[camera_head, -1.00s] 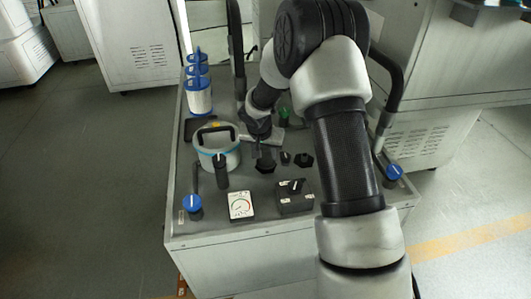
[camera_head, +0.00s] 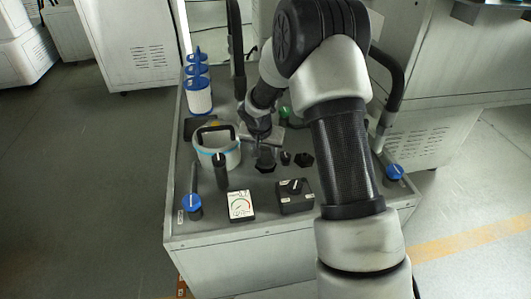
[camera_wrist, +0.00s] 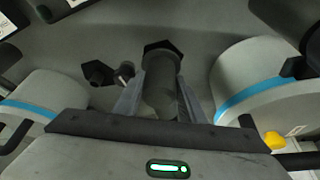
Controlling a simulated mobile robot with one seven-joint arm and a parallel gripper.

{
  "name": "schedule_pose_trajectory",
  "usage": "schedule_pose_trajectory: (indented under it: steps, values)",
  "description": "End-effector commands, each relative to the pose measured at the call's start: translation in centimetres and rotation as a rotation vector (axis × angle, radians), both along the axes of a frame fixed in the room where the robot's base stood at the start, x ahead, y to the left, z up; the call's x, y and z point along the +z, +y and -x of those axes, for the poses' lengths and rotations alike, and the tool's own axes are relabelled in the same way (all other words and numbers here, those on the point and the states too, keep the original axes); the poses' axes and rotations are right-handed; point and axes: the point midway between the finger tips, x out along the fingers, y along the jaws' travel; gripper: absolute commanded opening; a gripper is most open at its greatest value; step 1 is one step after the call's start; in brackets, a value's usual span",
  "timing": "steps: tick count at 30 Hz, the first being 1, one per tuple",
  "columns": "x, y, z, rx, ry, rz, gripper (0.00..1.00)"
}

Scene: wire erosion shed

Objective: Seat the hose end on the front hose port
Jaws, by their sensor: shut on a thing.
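My gripper (camera_wrist: 160,108) is shut on a dark, upright cylinder, which I take to be the hose end (camera_wrist: 161,85); one finger lies on each side of it. Its far end meets a dark hexagonal collar (camera_wrist: 161,47) at the cart top, which looks like the front hose port. I cannot tell whether the two are fully joined. The rest of any hose is not clear.
A pale pot with a blue band (camera_head: 218,153) stands close on the left. Two smaller dark fittings (camera_head: 285,158) (camera_head: 304,160) stand close on the right. A gauge (camera_head: 240,205) and a switch box (camera_head: 294,195) are nearer the front edge. Blue-topped canisters (camera_head: 198,95) stand at the back left.

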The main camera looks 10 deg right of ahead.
Motion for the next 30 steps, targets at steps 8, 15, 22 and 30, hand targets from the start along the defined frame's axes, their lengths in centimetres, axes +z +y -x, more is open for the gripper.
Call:
schedule_pose_trajectory:
  steps: [8,15,22,30]
  values:
    - [0.2,0.0,-0.2,0.001,-0.004,0.0,0.0]
    - [0.1,0.0,-0.2,0.001,-0.004,0.0,0.0]
    - [-0.3,0.0,-0.2,0.001,-0.004,0.0,0.0]
    - [-0.8,0.0,-0.2,0.001,-0.004,0.0,0.0]
